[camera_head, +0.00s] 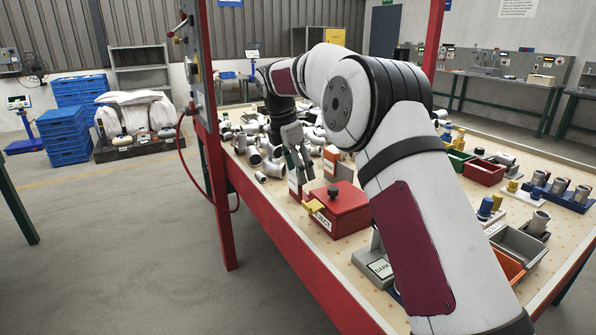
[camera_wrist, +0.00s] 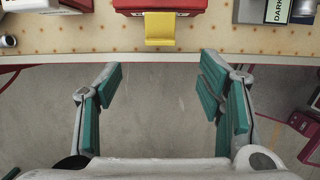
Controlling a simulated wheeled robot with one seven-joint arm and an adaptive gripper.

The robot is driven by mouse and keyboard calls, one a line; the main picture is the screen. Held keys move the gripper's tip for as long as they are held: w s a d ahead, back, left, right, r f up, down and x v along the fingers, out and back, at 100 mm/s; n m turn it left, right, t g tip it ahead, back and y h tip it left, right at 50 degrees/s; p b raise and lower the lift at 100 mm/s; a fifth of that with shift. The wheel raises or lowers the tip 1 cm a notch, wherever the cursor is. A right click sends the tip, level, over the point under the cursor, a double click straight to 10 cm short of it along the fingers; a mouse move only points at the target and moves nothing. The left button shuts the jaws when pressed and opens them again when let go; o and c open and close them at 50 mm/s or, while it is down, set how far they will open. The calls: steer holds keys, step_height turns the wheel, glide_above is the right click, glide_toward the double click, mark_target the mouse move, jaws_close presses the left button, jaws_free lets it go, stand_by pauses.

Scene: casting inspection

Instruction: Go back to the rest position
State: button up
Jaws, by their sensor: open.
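My gripper (camera_wrist: 160,97) is open and empty in the wrist view, its green-padded fingers wide apart. In that view it hangs over the grey floor just off the table's edge, with nothing between the fingers. In the head view my gripper (camera_head: 298,162) points down by the left side of the table (camera_head: 290,241), and my arm reaches out above the table. A red box (camera_head: 340,207) with a yellow tab stands nearer to the camera than the gripper, and the box also shows at the top of the wrist view (camera_wrist: 192,5).
Several grey pipe castings (camera_head: 272,167) lie on the table beyond the gripper. A box labelled DARK (camera_head: 377,264), a red bin (camera_head: 483,171) and a grey bin (camera_head: 518,244) stand on it too. A red post (camera_head: 214,150) rises at the left edge.

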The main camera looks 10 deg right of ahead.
steer(key=s+d+r+m+t+y+p, duration=0.1)
steer(key=s+d+r+m+p, duration=0.3)
steer(key=s+r, duration=0.65)
steer(key=s+a+r+m+p, duration=0.1)
steer(key=s+r+m, duration=0.55)
steer(key=s, duration=0.75)
steer(key=s+d+f+m+t+y+p, duration=0.1)
steer(key=s+m, duration=0.4)
steer(key=s, duration=0.8)
steer(key=s+f+m+t+p, duration=0.1)
steer(key=s+m+p, duration=0.3)
steer(key=s, duration=1)
steer(key=shift+d+f+m+y, duration=0.4)
steer(key=shift+f+m, duration=0.1)
steer(key=shift+m, duration=0.55)
steer(key=shift+c, duration=0.3)
